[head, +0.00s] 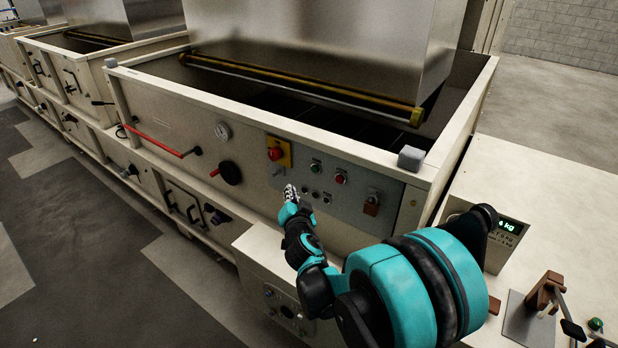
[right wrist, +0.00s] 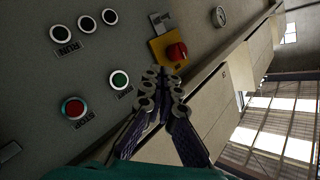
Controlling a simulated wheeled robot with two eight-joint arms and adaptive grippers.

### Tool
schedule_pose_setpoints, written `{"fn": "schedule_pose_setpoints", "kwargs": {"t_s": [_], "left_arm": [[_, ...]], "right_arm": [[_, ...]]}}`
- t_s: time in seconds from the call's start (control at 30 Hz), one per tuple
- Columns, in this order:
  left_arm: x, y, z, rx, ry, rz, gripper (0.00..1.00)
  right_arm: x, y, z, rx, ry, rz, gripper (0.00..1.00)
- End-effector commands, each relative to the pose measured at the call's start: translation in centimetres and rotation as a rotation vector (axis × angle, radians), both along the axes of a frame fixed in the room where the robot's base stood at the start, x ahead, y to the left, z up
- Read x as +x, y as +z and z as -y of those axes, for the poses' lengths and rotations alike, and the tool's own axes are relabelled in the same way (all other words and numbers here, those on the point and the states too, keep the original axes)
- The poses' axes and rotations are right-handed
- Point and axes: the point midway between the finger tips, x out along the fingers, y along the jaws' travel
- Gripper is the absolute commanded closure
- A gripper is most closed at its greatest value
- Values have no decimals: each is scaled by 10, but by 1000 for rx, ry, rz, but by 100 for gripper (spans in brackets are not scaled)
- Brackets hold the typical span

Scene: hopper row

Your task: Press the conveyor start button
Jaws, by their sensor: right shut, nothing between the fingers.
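The grey control panel (head: 355,202) is on the front of the cream hopper. In the right wrist view the green button (right wrist: 120,80) is left of my fingertips and the red button (right wrist: 73,107) lies further left. My right gripper (head: 290,190) is shut and empty, in front of the panel's left part, below and left of the green button. Its fingertips (right wrist: 165,81) are together, apart from the green button. My left gripper is not in view.
A red emergency knob on a yellow plate (head: 278,151) is close above the gripper. Three small dark buttons (right wrist: 87,23) are on the same panel. A red lever (head: 155,139) and a black knob (head: 229,173) are to the left. A scale display (head: 507,226) stands at right.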

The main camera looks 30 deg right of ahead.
Motion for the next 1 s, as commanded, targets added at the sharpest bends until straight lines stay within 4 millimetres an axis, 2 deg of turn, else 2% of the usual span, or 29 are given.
{"fn": "schedule_pose_setpoints", "kwargs": {"t_s": [0.47, 1.0], "left_arm": [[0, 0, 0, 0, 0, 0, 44], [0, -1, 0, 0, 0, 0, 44]], "right_arm": [[3, -1, 5, 5, -1, 2, 100], [28, -1, 66, 7, -3, 3, 100]]}}
